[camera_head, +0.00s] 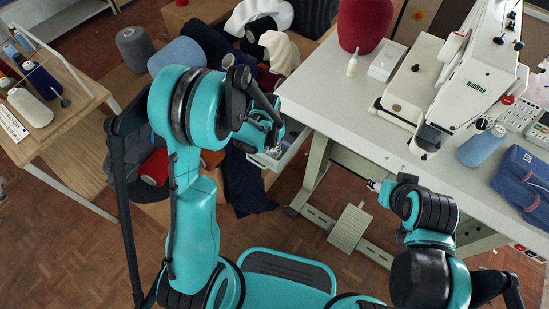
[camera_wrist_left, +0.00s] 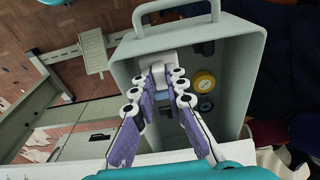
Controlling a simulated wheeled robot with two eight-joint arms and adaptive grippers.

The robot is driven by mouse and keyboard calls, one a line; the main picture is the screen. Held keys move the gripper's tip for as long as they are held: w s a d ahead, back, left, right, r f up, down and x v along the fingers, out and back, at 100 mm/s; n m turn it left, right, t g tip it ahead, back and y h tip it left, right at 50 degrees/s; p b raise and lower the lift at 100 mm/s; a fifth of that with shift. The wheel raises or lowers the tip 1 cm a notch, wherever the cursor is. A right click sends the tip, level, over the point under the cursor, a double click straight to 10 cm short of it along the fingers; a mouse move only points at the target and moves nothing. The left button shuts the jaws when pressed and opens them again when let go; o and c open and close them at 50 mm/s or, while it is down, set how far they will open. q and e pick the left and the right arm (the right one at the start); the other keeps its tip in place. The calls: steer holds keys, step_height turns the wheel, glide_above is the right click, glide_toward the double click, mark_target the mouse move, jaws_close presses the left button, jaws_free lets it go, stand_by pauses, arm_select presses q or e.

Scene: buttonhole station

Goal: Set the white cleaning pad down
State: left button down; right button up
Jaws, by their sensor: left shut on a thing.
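My left gripper (camera_wrist_left: 166,84) is shut on the white cleaning pad (camera_wrist_left: 160,60), which shows between and beyond its fingertips in the left wrist view.
The white table (camera_head: 335,105) carries a sewing machine (camera_head: 465,85), a red cone (camera_head: 364,25), a small white bottle (camera_head: 352,63) and a blue pouch (camera_head: 525,180). Yarn cones and cloth lie behind my left arm.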

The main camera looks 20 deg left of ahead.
arm_select(q)
step_height(320, 180, down, 2)
steer(key=shift+f+b, duration=0.15)
steer(key=shift+b, duration=0.2)
step_height(320, 180, down, 3)
steer(key=shift+r+b, duration=0.1)
steer(key=shift+b, duration=0.55)
steer(key=shift+r, duration=0.15)
steer(key=c, duration=1.5)
jaws_free()
steer(key=shift+c, duration=0.2)
